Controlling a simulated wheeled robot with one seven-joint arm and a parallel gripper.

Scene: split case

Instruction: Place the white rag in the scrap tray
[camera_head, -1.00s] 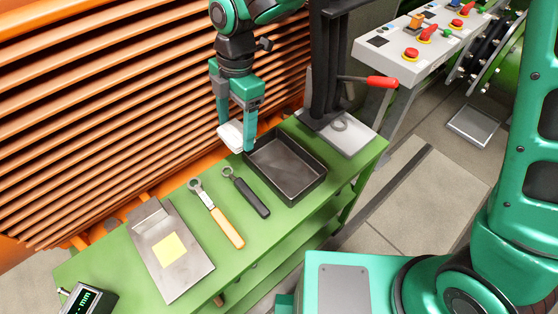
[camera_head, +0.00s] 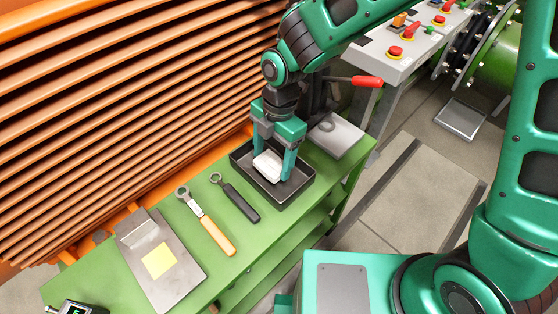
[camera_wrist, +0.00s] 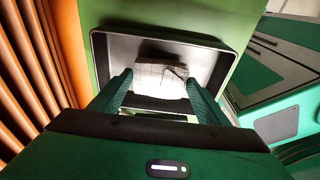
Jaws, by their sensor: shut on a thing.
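The white rag (camera_head: 268,165) is a small folded bundle between the fingers of my gripper (camera_head: 272,170). My gripper is shut on it. The scrap tray (camera_head: 297,193) is a dark, shallow rectangular tray on the green bench, and the rag shows within its outline. In the wrist view the rag (camera_wrist: 160,78) sits between my fingertips (camera_wrist: 160,88), with the tray (camera_wrist: 112,48) around it. I cannot tell whether the rag touches the tray floor. The fingers hide part of the tray.
The green bench (camera_head: 262,238) also holds a black-handled wrench (camera_head: 240,202), an orange-handled wrench (camera_head: 210,228) and a metal plate with a yellow note (camera_head: 160,261). A black post with a red-handled lever (camera_head: 367,81) stands close behind the tray. Orange louvres (camera_head: 120,110) line the left.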

